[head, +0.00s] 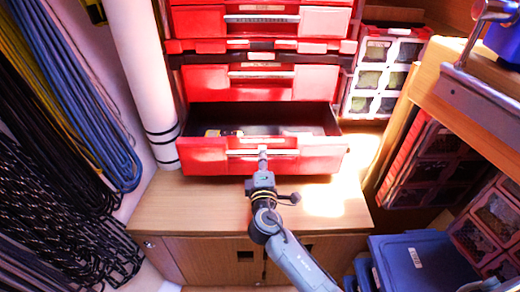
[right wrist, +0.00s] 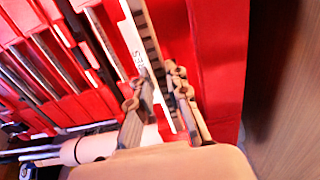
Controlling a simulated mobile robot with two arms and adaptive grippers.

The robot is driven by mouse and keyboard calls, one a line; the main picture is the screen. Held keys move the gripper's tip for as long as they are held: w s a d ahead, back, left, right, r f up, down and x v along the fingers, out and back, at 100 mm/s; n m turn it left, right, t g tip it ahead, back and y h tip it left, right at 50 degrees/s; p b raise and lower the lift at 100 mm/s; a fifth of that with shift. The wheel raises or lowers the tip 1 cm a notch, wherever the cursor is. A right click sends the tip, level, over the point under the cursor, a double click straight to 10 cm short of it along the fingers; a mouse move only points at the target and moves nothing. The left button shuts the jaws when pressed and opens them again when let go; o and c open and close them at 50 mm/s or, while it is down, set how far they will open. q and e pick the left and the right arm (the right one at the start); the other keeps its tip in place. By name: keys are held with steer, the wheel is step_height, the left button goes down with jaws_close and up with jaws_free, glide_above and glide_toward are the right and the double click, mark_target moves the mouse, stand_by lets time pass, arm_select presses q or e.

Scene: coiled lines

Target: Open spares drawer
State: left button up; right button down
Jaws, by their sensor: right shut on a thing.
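The spares drawer (head: 310,155) is the lowest red drawer of the red cabinet in the head view. It stands pulled out, with its dark inside showing and a few items in it, one of them yellow and black (head: 222,133). My right gripper (head: 263,156) is at the middle of its front, shut on the drawer handle (head: 240,153). In the right wrist view my right gripper's fingers (right wrist: 160,90) close around the handle beside a white label strip (right wrist: 139,45). My left gripper is not in view.
Shut red drawers (head: 315,82) stack above. A wooden cabinet top (head: 190,205) lies below, with clear room. A white roll (head: 145,70) and hanging coiled lines (head: 60,90) are at left. Blue boxes (head: 420,262) and a wooden shelf (head: 465,90) are at right.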

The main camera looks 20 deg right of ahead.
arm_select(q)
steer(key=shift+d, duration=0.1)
arm_select(e)
steer(key=shift+s+r, duration=0.1)
steer(key=shift+r, duration=0.05)
steer(key=c, duration=1.3)
jaws_free()
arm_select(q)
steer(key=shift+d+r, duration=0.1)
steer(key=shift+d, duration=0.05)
arm_select(e)
steer(key=v, duration=1.2)
steer(key=shift+s+a, duration=0.1)
